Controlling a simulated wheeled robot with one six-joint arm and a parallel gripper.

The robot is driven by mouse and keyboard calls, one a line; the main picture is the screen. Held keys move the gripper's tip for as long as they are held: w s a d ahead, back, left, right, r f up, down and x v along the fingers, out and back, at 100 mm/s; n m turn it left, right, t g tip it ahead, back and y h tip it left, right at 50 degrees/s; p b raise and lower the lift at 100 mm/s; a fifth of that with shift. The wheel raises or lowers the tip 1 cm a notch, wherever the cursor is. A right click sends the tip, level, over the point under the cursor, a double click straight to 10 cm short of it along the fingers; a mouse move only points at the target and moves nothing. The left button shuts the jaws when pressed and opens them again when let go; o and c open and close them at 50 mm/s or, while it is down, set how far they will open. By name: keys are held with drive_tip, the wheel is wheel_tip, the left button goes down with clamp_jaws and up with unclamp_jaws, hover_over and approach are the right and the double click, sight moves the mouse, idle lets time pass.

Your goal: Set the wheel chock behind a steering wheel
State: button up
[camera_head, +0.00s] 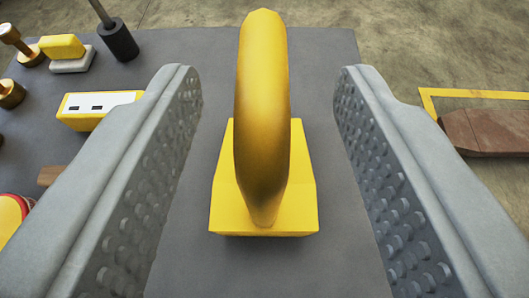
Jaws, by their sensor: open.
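The wheel chock (264,120) looks like a yellow block with a tall, thick yellow handle rising from it. It sits on a dark grey surface (330,60) in the middle of the view. My gripper (268,85) is open, with one grey, studded finger on each side of the handle. Gaps show between the handle and both fingers. No steering wheel can be made out.
To the left are a yellow-and-white block (88,110), a yellow brush-like block (65,50), a black cylinder with a rod (118,40) and a partly cut-off red-and-yellow round thing (12,220). A brown plank-like thing (495,131) and a yellow floor marking (470,93) lie right.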

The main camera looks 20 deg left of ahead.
sight(265, 35)
drive_tip(key=x, duration=0.5)
drive_tip(key=shift+a+r, duration=0.1)
clamp_jaws()
drive_tip(key=shift+r, duration=0.1)
idle(1.2)
